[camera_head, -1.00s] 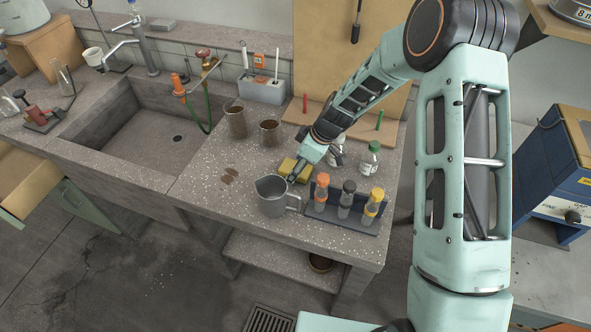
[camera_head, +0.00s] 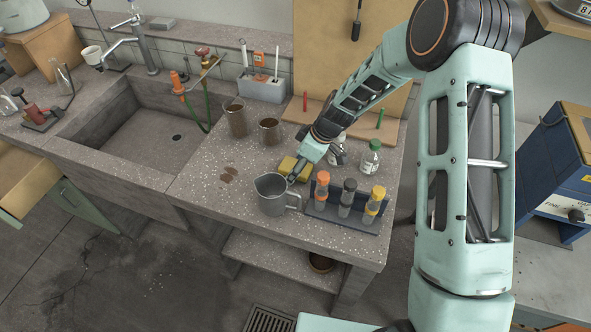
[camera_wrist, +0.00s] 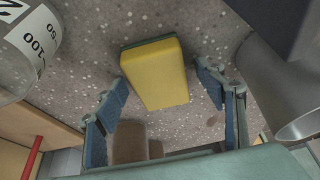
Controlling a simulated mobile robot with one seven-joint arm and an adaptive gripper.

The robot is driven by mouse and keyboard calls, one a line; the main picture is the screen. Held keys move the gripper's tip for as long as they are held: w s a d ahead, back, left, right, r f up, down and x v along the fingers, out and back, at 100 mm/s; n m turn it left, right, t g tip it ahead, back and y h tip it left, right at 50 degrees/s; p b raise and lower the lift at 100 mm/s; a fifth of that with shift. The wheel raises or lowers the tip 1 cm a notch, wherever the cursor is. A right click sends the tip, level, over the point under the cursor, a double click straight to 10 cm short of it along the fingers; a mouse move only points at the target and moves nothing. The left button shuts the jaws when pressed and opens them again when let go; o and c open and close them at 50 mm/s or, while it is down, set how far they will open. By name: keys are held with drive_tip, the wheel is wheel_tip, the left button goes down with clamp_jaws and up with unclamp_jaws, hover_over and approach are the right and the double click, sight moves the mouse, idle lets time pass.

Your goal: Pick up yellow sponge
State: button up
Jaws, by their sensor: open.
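The yellow sponge (camera_wrist: 156,75) lies flat on the speckled bench in the wrist view, with a darker green layer along its far edge. My gripper (camera_wrist: 168,90) is open, with one blue-padded finger on each side of the sponge's near part and gaps between. In the head view the sponge (camera_head: 288,165) is partly hidden behind my gripper (camera_head: 294,177). Whether the fingertips are at sponge height is hard to tell.
A metal jug (camera_head: 271,194) stands close by in front. A rack (camera_head: 340,218) with several capped tubes is to the right. Bottles (camera_head: 370,158) and brown beakers (camera_head: 237,120) stand behind. The sink (camera_head: 150,120) is at left; the bench's front left is mostly clear.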

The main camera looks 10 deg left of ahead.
drive_tip(key=shift+c, duration=0.7)
drive_tip(key=c, duration=0.8)
drive_tip(key=shift+d+r, duration=0.1)
drive_tip(key=shift+r+p, duration=0.45)
drive_tip(key=shift+p, duration=0.2)
wheel_tip(320, 180, up, 10)
drive_tip(key=b, duration=0.1)
drive_tip(key=shift+f, duration=0.25)
